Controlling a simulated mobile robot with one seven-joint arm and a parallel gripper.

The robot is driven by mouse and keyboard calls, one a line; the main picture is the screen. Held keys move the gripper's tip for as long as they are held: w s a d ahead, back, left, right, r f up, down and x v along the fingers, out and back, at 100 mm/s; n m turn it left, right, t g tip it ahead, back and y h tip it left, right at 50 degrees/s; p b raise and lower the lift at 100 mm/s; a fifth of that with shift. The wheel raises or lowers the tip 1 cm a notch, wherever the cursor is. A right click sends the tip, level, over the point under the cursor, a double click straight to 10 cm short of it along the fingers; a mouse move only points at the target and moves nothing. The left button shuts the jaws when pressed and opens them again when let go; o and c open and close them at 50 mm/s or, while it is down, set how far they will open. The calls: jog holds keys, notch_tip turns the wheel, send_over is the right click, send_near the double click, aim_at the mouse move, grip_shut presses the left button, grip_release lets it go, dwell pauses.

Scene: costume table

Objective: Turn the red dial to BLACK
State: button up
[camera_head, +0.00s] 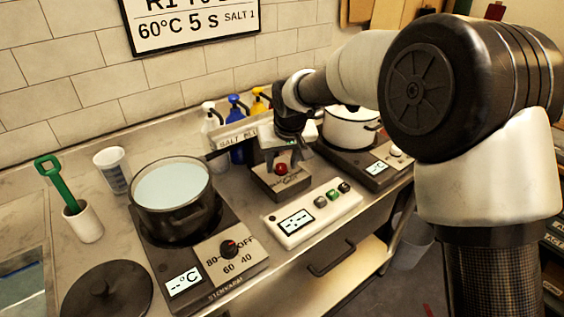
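The red dial (281,168) is a small round knob on top of a dark box (266,186) in the middle of the counter. The lettering on the box's front is too small to read, so I cannot tell where the dial points. My gripper (283,158) points down just above the dial. Its two fingers look apart, one on each side of the dial. I cannot tell whether they touch it. A sign reading "SALT BL…" (237,139) stands behind, partly hidden by my gripper.
A black pot (178,221) of pale liquid sits on a hotplate (212,285) at left. A white control box (308,223) with buttons lies in front. A white pot (348,137) stands on another hotplate at right. Several bottles (234,115) stand behind.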

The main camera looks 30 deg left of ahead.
jog(key=p+v, duration=0.1)
jog(key=v, duration=1.6)
jog(key=shift+r+p, duration=0.15)
jog(key=shift+p, duration=0.2)
jog(key=shift+s, duration=0.1)
